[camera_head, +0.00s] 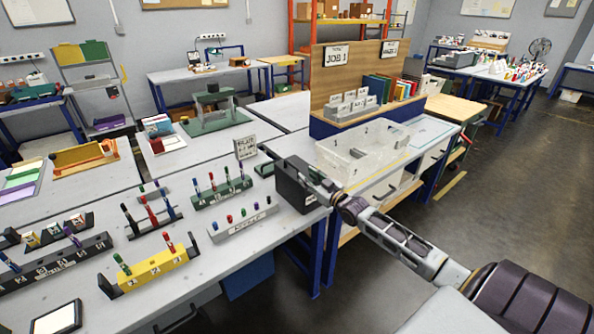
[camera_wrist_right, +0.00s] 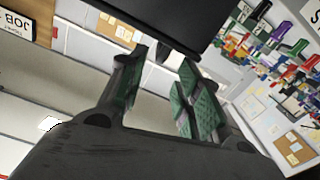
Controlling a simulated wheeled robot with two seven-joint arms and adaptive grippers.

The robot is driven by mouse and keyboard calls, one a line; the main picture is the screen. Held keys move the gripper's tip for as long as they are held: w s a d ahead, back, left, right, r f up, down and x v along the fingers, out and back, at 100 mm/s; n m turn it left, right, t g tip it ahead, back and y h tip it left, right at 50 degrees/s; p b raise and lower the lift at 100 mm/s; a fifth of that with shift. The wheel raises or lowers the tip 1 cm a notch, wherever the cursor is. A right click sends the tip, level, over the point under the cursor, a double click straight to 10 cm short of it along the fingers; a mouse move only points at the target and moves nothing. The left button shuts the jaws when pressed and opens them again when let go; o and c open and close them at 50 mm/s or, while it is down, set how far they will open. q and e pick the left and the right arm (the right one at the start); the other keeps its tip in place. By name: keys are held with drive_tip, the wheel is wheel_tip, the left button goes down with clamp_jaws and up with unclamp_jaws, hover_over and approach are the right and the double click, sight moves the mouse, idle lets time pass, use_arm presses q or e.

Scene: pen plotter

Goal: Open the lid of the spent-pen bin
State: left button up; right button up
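The spent-pen bin (camera_head: 294,188) is a dark box at the right edge of the white table, with a small white label low on its front. Its top looks closed, but its right part is hidden by my right gripper (camera_head: 322,183), which is at its upper right side. In the right wrist view, the dark bin (camera_wrist_right: 150,18) fills the top middle. The right gripper (camera_wrist_right: 163,75) has its green-padded fingers apart beneath that dark edge. A small dark piece shows in the gap; I cannot tell whether the fingers touch it. My left gripper is not in view.
A clear plastic tray (camera_head: 362,152) stands just right of the bin. A grey pen rack (camera_head: 243,222), a green pen rack (camera_head: 221,192) and a small sign (camera_head: 245,147) stand left of it. Open floor lies to the right.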

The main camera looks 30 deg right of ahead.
sight(297, 169)
drive_tip(key=shift+w+a, duration=0.15)
drive_tip(key=shift+w, duration=1.7)
drive_tip(key=shift+w+a, duration=0.15)
drive_tip(key=shift+w, duration=1.65)
clamp_jaws()
drive_tip(key=shift+r, duration=0.1)
